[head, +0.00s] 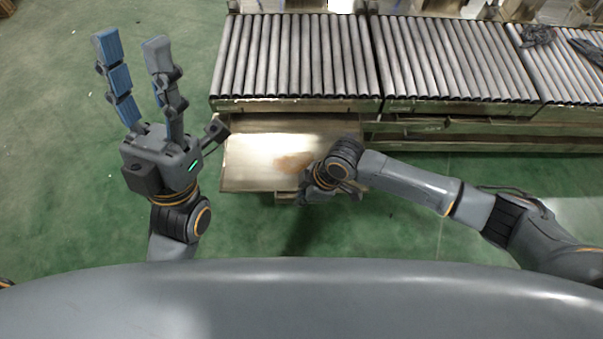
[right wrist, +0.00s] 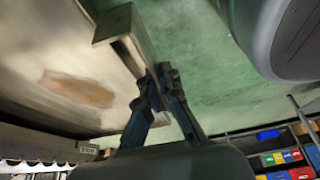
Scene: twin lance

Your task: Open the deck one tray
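The deck one tray (head: 250,170) is a pale flat drawer with a brown stain. It sticks out from under the left roller section in the head view. Its wooden surface (right wrist: 65,60) and front handle bar (right wrist: 122,32) show in the right wrist view. My right gripper (head: 322,192) is at the tray's front edge, right of its middle. In the right wrist view its fingers (right wrist: 160,80) close in around the handle bar, partly hiding it. My left gripper (head: 132,45) is open and empty, left of the tray, with its fingers spread.
The roller conveyor (head: 295,60) runs along the back in several sections. Shut drawer fronts (head: 480,130) lie right of the tray. Dark items (head: 540,36) rest on the right rollers. Coloured bins (right wrist: 280,158) stand on a shelf. Green floor (head: 50,170) is clear at left.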

